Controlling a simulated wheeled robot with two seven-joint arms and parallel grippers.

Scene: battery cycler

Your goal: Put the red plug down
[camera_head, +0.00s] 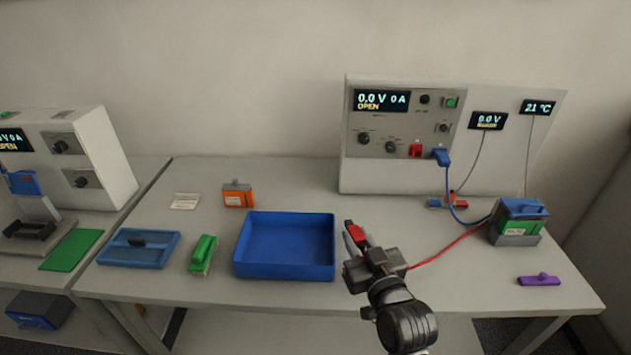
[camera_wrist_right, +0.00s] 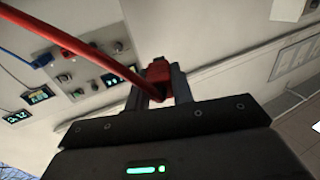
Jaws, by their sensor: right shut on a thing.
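My right gripper (camera_head: 357,241) is shut on the red plug (camera_head: 356,233) and holds it over the table, just right of the blue tray. In the right wrist view the red plug (camera_wrist_right: 159,73) sits between the two fingers (camera_wrist_right: 157,88). A red cable (camera_head: 450,247) runs from the plug to the green and blue battery (camera_head: 520,222) at the right. It also crosses the right wrist view (camera_wrist_right: 80,48). I cannot tell how high above the table the plug is. My left gripper is not in view.
The blue tray (camera_head: 284,277) is empty. The cycler (camera_head: 400,177) stands behind, with a blue plug (camera_head: 440,157) in its panel beside a red socket (camera_head: 415,150). A purple piece (camera_head: 539,281) lies front right.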

